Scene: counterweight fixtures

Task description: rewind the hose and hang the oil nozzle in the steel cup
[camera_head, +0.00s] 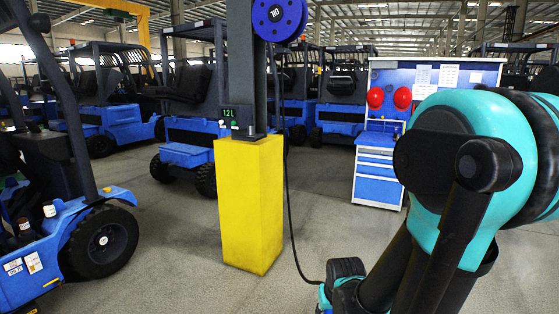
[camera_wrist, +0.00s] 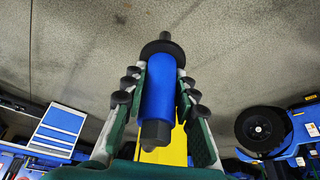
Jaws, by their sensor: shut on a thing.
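The oil nozzle (camera_wrist: 158,90) is a blue cylinder with a dark collar at one end and a dark grey tip at the other. My gripper (camera_wrist: 160,78) is shut on it, with green fingers and black pads on both sides of the blue body. In the head view my arm hides most of the gripper at the bottom edge. The black hose (camera_head: 288,190) hangs from the blue reel (camera_head: 277,17) and curves right at its lower end toward my gripper. I cannot make out the steel cup in either view.
A blue forklift (camera_head: 75,225) is near on the left. A blue-white tool cabinet (camera_head: 380,165) stands behind, right of the hose. Grey floor lies open around the pedestal.

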